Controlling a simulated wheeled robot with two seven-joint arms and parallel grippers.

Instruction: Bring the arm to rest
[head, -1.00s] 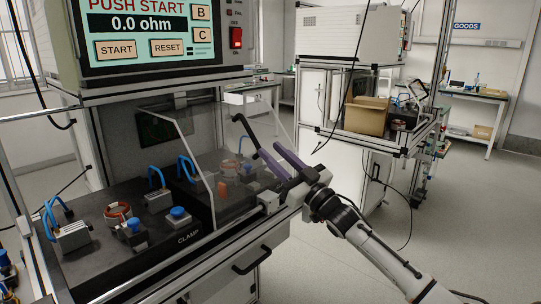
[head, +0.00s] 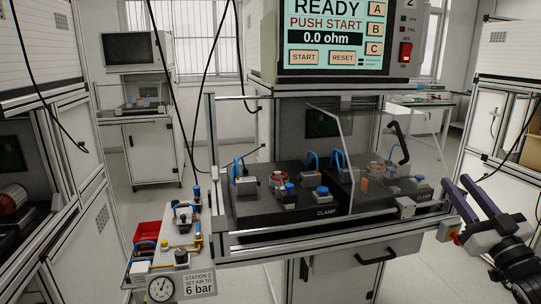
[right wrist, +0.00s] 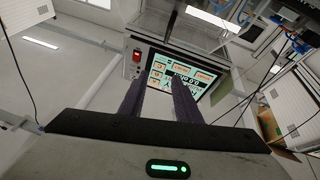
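My right gripper (head: 458,184) is at the right of the head view, beside the right end of the test bench. Its two purple fingers are apart with nothing between them. In the right wrist view the fingers (right wrist: 158,92) point up toward the tester screen, also apart and empty. The black handle (head: 400,142) of the clear guard (head: 345,140) is to the left of the fingers, with a gap between. The tester screen (head: 332,38) reads READY, PUSH START and 0.0 ohm. My left gripper is not in view.
The black bench top (head: 265,208) carries blue-handled clamps and small parts. An air gauge panel (head: 160,287), labelled 6 bar, stands at the lower left near a red bin (head: 147,232). A white cabinet (head: 500,110) stands behind my right gripper.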

